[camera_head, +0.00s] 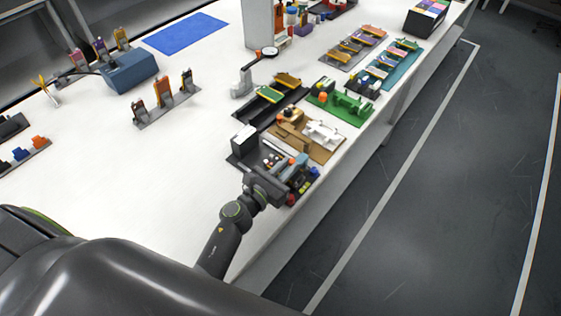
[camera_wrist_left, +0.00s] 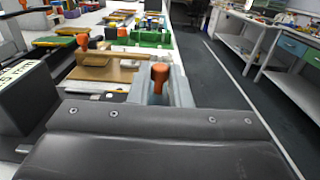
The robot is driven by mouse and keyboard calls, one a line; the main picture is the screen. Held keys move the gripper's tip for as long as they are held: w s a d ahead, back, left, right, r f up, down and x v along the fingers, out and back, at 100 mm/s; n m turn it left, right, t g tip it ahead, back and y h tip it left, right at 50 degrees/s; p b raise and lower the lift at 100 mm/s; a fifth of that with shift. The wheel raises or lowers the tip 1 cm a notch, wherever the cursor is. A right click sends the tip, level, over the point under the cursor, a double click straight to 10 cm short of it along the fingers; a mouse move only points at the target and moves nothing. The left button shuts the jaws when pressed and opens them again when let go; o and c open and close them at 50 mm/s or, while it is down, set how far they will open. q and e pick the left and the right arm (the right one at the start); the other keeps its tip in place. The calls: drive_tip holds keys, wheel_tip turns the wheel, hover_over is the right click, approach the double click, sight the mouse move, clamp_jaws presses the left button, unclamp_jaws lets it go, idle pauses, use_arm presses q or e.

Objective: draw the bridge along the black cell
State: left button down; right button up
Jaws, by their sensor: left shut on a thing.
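My left gripper (camera_head: 290,170) is over the nearest dark station at the front edge of the white table. In the left wrist view it is shut on an orange handle (camera_wrist_left: 159,78) that stands upright between its grey fingers. This handle seems to belong to the bridge; its lower part is hidden by the gripper body. The dark station (camera_head: 240,163) carries a black block with a white top (camera_head: 244,141), which also shows at the left of the wrist view (camera_wrist_left: 22,95). I cannot make out the black cell. My right gripper is not in view.
Beyond the station lie a brown board (camera_head: 318,154) with a white fixture (camera_head: 322,134) and a green board (camera_head: 352,117). Upright holders (camera_head: 165,97) stand farther left. A blue mat (camera_head: 185,34) lies at the back. The table's middle left is clear. The front edge is close.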

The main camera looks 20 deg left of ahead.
use_arm(q)
drive_tip(key=c, duration=1.3)
unclamp_jaws()
drive_tip(key=shift+a, duration=0.1)
drive_tip(key=shift+s, duration=0.1)
drive_tip(key=b+v, duration=0.2)
drive_tip(key=v, duration=0.6)
drive_tip(key=b+v, duration=0.2)
drive_tip(key=v, duration=0.6)
drive_tip(key=shift+f+b, duration=0.25)
drive_tip(key=shift+b, duration=0.05)
drive_tip(key=shift+s+a+r, duration=0.2)
drive_tip(key=shift+s+a, duration=0.05)
drive_tip(key=shift+s, duration=0.35)
